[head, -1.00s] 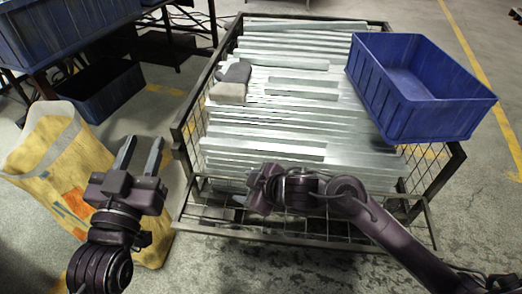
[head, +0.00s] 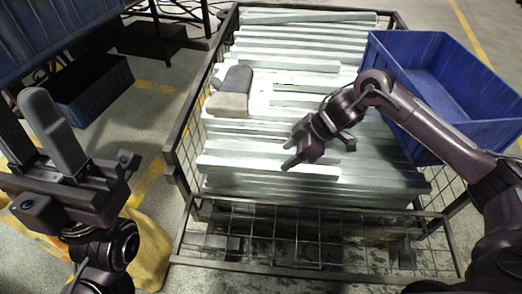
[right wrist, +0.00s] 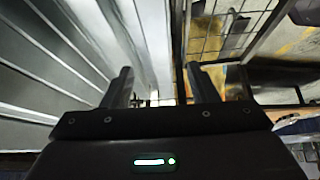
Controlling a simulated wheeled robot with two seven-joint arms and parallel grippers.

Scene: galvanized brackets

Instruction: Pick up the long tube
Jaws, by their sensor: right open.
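Several long galvanized bars lie side by side in a wire-mesh crate (head: 178,135). A tube-like bar (head: 290,64) lies across the upper part of the stack; I cannot tell for sure which piece is the long tube. My right gripper (head: 319,156) is open and empty over the front part of the stack in the head view. In the right wrist view its spread fingers (right wrist: 159,70) are on either side of a pale bar (right wrist: 150,40) at the edge of the stack; contact cannot be told. My left gripper (head: 22,100) is open and empty, left of the crate.
A blue bin (head: 455,85) sits at the crate's right side, close to my right arm. A grey and beige soft item (head: 232,92) lies on the bars. A yellow bag (head: 152,245) stands at lower left. Another blue bin (head: 95,90) is at the left.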

